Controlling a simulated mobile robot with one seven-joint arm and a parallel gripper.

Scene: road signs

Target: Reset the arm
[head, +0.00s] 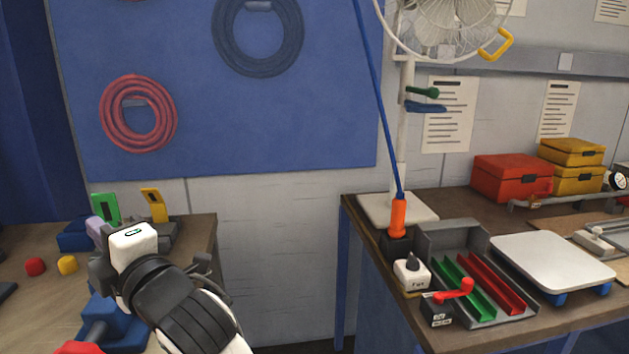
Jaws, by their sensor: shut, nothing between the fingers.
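My arm reaches in from the bottom of the head view, on the left, over the left table (200,232). Its white and black wrist hides part of the table behind it. My gripper (103,266), dark and partly hidden by the wrist, is at the arm's far end near the blue items on that table. It is shut and holds nothing. The fingertips do not show clearly.
The right table (465,201) carries a grey tray (450,238), a white plate (555,258) and a fan (437,28). A gap separates the tables.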

